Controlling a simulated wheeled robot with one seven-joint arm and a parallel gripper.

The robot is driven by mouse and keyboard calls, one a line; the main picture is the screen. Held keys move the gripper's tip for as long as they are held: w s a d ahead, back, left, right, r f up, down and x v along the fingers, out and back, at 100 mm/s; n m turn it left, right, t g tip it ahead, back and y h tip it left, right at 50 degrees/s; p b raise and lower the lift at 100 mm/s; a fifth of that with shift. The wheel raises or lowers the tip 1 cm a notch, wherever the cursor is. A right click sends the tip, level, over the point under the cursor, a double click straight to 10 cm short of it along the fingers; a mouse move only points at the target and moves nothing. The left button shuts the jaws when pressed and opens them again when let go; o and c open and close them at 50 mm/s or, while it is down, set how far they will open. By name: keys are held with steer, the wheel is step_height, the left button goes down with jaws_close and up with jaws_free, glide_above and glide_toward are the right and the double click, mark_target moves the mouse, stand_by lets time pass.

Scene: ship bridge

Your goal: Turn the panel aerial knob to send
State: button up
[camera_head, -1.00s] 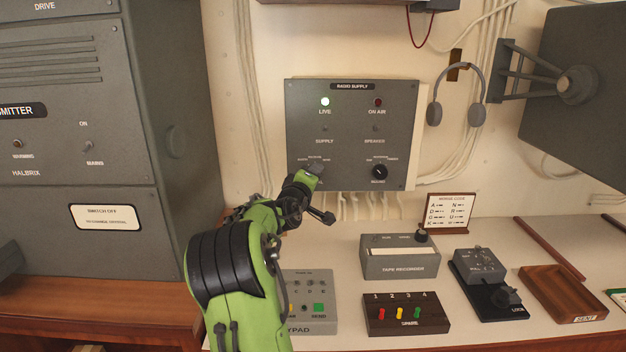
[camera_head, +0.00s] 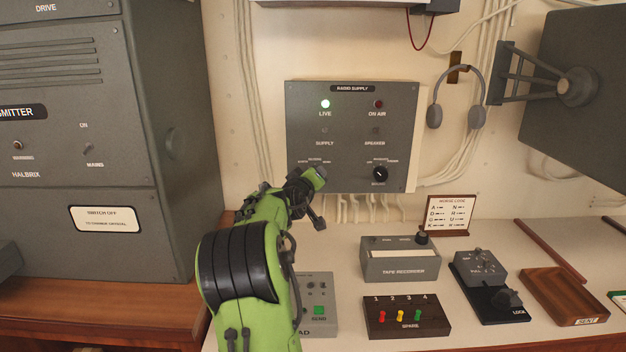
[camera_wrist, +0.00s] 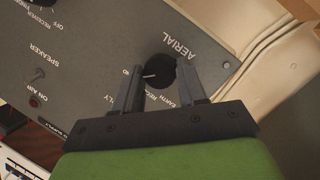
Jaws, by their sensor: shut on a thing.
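The grey radio supply panel (camera_head: 350,125) hangs on the wall ahead. Its aerial knob (camera_wrist: 159,70) is black and round with a white pointer line, under the word AERIAL in the wrist view. The pointer points left in that view, toward a partly hidden label ending in "ND". An EARTH label is partly covered near the right finger. My gripper (camera_wrist: 160,85) is shut on the aerial knob, one finger on each side.
A second black knob (camera_head: 380,174) sits to the right on the panel. A lit LIVE lamp (camera_head: 325,104) and a dark ON AIR lamp (camera_head: 378,104) are above. A tape recorder (camera_head: 400,262) and keypad (camera_head: 318,300) stand on the desk below.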

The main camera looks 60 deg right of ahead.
steer(key=o, duration=1)
steer(key=shift+o, duration=0.2)
steer(key=v, duration=1.5)
steer(key=shift+a, duration=0.4)
